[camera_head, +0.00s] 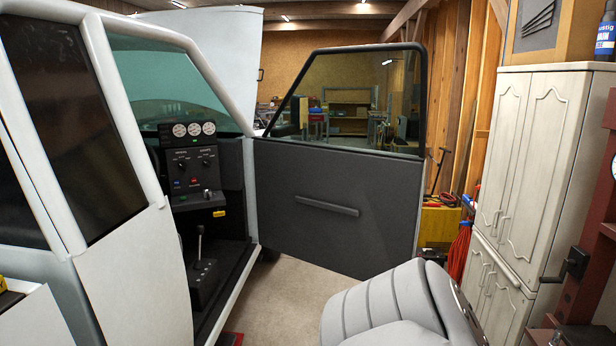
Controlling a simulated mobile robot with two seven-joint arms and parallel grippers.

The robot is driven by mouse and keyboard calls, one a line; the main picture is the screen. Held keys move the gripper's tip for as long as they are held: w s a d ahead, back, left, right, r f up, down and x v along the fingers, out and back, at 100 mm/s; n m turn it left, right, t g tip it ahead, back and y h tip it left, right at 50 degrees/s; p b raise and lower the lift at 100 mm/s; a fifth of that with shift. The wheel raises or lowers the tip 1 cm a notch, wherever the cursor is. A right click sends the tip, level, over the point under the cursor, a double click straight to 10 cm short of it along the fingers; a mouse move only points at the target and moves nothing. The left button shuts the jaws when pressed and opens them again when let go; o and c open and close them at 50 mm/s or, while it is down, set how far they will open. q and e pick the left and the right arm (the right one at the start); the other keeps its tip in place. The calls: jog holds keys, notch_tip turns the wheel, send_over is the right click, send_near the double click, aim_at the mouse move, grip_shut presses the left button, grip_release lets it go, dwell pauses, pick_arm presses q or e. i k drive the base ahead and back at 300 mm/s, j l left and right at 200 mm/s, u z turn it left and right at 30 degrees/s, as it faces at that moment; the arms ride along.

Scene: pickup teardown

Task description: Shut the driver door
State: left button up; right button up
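The driver door (330,225) stands wide open in the middle of the view. Its dark grey inner panel faces me, with a long pull handle (327,206) across it and a black-framed window (350,98) above. Its left edge meets the white pickup body (135,270) beside the dashboard. The door opening shows the dash gauges (194,130), a control panel and a gear lever (199,240). Neither of my grippers is in view. The lower right part of the door is hidden behind a grey seat.
A grey ribbed seat (385,305) stands in front of the door's lower right corner. White cabinets (530,150) and a dark red stand (590,260) are at the right. Bare floor (290,295) shows between the pickup and the seat.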

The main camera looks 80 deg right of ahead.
aim_at(340, 167)
jog(key=z, duration=2.65)
jog(key=i+u, duration=0.25)
jog(key=i, duration=0.15)
jog(key=i+l+u, duration=0.65)
jog(key=i+l, duration=0.2)
jog(key=l, duration=0.1)
